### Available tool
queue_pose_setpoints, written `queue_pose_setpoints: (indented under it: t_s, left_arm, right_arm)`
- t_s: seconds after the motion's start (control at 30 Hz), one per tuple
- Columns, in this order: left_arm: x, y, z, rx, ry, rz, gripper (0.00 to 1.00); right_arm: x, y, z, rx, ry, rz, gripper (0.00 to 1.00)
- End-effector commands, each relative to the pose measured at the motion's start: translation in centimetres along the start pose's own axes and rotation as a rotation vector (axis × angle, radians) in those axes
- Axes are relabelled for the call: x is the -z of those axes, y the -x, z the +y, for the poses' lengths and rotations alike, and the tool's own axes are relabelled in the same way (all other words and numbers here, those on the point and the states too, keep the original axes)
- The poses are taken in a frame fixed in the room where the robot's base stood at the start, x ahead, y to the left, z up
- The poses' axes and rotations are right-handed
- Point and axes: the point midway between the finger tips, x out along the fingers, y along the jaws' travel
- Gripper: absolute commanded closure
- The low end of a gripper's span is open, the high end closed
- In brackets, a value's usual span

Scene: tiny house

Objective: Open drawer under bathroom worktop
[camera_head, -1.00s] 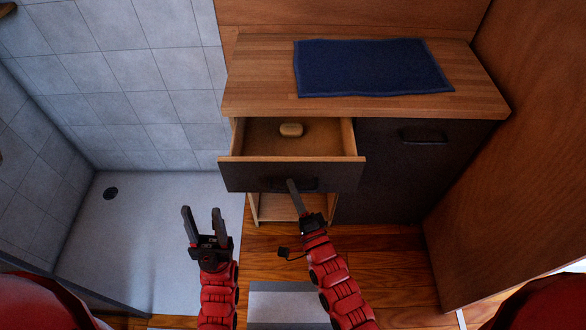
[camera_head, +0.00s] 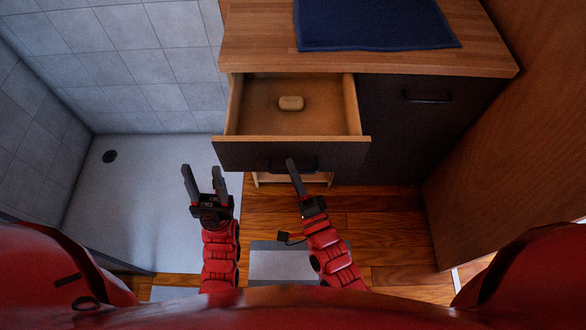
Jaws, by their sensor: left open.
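The drawer (camera_head: 250,152) under the wooden bathroom worktop (camera_head: 400,56) is pulled out, with its inside showing. It has a dark front with a dark bar handle. A tan soap-like bar (camera_head: 291,103) lies inside it. My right gripper (camera_head: 293,172) is at the drawer handle, its finger pointing up against the front. Its fingers overlap in this view, so I cannot see whether they grip the handle. My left gripper (camera_head: 204,180) is open and empty, to the left of and below the drawer front, over the shower floor.
A dark cabinet door (camera_head: 405,130) with a bar handle is right of the drawer. A blue towel (camera_head: 375,22) lies on the worktop. A wooden wall (camera_head: 500,150) bounds the right. The shower tray (camera_head: 140,200) on the left is clear except for its drain.

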Motion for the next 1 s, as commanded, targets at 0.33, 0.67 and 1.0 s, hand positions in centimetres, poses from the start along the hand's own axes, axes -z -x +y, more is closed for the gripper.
queue_pose_setpoints:
  t_s: [0.33,0.67,1.0]
  left_arm:
    - [0.0,0.0,0.0,0.0,0.0,0.0,0.5]
    - [-0.1,0.5,0.0,0.0,0.0,0.0,0.5]
    - [-0.2,1.0,0.1,0.0,0.0,0.0,0.5]
  right_arm:
    - [0.0,0.0,-0.1,0.001,0.0,0.0,0.55]
    - [-0.1,4.0,0.3,-0.006,0.0,-0.003,0.55]
    - [-0.1,12.8,0.2,-0.005,-0.002,-0.004,0.55]
